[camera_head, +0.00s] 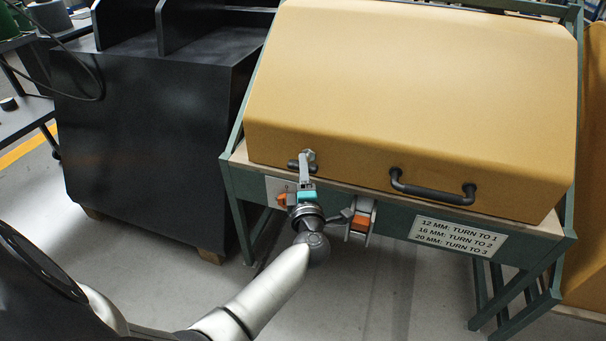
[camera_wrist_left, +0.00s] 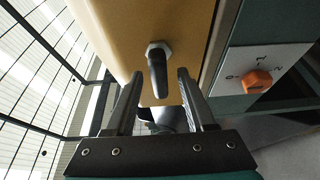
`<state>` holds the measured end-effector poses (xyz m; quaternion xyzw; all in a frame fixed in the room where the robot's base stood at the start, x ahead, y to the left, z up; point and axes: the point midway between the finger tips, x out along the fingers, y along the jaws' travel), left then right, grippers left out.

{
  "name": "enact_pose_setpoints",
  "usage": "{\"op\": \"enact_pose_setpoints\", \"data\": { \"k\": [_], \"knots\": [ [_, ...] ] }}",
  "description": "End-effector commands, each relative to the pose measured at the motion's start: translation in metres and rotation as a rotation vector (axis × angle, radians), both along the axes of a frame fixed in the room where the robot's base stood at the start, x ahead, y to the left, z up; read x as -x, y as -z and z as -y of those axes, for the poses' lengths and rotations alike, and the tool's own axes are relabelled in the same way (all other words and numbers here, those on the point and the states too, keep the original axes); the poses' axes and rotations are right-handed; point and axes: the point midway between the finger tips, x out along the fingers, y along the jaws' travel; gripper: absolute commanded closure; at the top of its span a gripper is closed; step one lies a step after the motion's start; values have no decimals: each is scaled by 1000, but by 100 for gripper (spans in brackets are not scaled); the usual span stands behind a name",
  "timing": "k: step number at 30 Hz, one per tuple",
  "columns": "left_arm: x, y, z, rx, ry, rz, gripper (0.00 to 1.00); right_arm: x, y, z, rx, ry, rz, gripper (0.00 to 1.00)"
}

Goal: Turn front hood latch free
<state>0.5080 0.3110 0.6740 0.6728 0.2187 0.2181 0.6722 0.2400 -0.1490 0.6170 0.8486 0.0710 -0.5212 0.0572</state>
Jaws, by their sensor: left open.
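The yellow hood (camera_head: 410,90) is down on a green-framed bench. The front hood latch is a dark handle (camera_wrist_left: 157,75) on a hex nut at the hood's front face; in the head view its dark end (camera_head: 293,165) shows beside my fingers. My left gripper (camera_head: 306,163) reaches up to the latch at the hood's lower left front. In the left wrist view the gripper (camera_wrist_left: 159,78) is open, with one finger on each side of the handle and visible gaps on both sides. The handle points down toward the palm. My right gripper is not in view.
An orange knob (camera_wrist_left: 257,81) on a white numbered dial plate sits right of the latch in the wrist view. A black cabinet (camera_head: 150,140) stands left.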

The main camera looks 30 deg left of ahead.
Motion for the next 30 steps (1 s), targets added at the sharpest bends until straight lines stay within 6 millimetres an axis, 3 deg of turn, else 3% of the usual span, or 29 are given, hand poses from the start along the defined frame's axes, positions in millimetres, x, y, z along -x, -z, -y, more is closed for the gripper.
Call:
{"op": "enact_pose_setpoints", "data": {
  "k": [9,24,30],
  "knots": [
    [-2,-1,-2,0,0,1,45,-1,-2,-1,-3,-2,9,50],
    [-2,0,-1,0,0,1,100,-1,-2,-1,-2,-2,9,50],
    [-2,0,-1,0,0,1,100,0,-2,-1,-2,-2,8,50]
  ]
}}
